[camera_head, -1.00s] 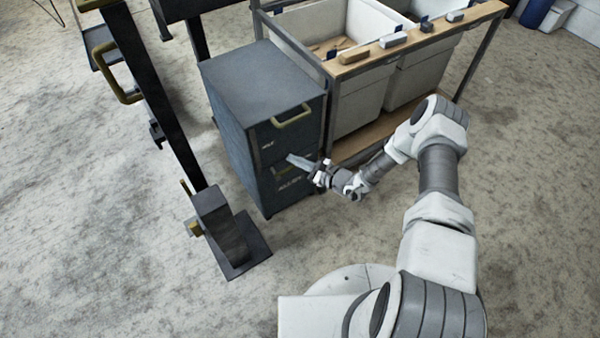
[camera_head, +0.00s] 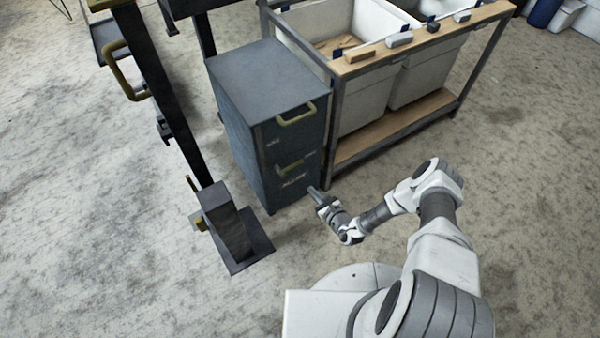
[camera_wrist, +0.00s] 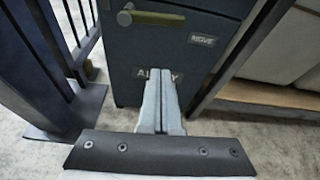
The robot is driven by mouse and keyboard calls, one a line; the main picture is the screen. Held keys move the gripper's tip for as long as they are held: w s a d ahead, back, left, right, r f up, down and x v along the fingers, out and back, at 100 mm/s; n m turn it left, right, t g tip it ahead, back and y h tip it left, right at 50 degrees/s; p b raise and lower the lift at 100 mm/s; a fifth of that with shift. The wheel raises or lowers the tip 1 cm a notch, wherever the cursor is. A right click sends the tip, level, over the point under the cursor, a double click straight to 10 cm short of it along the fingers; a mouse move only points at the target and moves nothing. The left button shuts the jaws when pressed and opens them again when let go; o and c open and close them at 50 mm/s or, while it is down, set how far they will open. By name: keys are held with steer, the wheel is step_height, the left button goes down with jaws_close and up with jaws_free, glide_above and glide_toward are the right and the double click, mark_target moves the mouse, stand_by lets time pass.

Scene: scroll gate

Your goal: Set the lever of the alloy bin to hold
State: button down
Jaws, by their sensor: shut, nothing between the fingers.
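The alloy bin is a dark grey cabinet (camera_head: 250,150) with an ALLOY label (camera_head: 293,180) low on its front. The label also shows in the wrist view (camera_wrist: 138,74), partly covered by my fingers. Above it is a brass lever (camera_head: 290,167). In the wrist view the lever (camera_wrist: 155,18) runs sideways from a round knob at its left towards a MOVE label (camera_wrist: 202,40). A small label (camera_head: 272,143), too small to read, is at the upper left of the lever. My gripper (camera_head: 312,190) is shut and empty, low in front of the cabinet; its fingers (camera_wrist: 163,80) point at the ALLOY label.
A brass handle (camera_head: 296,115) is on the cabinet's upper front. A dark post (camera_head: 228,220) on a floor plate stands left. A wooden-edged rack (camera_head: 430,38) with white bins stands right. Open floor (camera_head: 530,200) lies at the right.

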mark_target(291, 167)
steer(key=b+x, duration=0.5)
steer(key=x, duration=0.5)
steer(key=shift+s+a+r+p, duration=0.1)
steer(key=shift+r+p, duration=0.45)
steer(key=shift+r, duration=1.5)
steer(key=shift+r, duration=0.1)
